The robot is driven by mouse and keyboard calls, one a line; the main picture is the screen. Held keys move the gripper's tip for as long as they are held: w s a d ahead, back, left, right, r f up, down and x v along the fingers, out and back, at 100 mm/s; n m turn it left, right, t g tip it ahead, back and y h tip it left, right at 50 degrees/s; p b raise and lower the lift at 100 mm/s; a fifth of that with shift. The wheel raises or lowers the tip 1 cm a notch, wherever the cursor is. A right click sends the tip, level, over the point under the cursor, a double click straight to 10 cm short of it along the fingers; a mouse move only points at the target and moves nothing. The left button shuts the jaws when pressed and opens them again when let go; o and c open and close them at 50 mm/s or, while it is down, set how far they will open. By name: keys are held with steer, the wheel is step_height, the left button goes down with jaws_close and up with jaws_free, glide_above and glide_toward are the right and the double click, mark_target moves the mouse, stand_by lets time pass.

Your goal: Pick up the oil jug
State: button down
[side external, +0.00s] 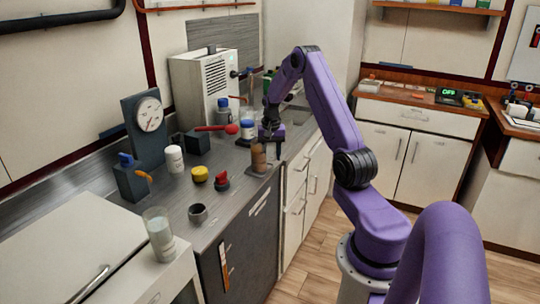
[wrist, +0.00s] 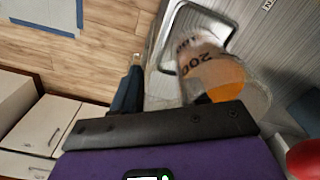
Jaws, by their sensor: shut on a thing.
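The oil jug (side external: 258,158) is a clear container with amber liquid, standing near the front edge of the grey counter (side external: 232,217). In the wrist view the jug (wrist: 226,82) shows dark printed figures on its clear wall, beyond the dark bar of my gripper. My gripper (side external: 268,146) points down at the jug and is shut on it. The fingers' contact is partly hidden in both views. I cannot tell whether the jug's base is clear of the counter.
A red-capped item (side external: 222,181), a yellow pot (side external: 200,174), a dark cup (side external: 198,213) and a white bottle (side external: 175,159) stand left of the jug.

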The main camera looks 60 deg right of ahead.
steer(key=shift+r, duration=1.4)
steer(key=s+a+r, duration=0.9)
steer(key=s, duration=0.1)
steer(key=shift+s+r, duration=0.2)
steer(key=shift+r, duration=0.2)
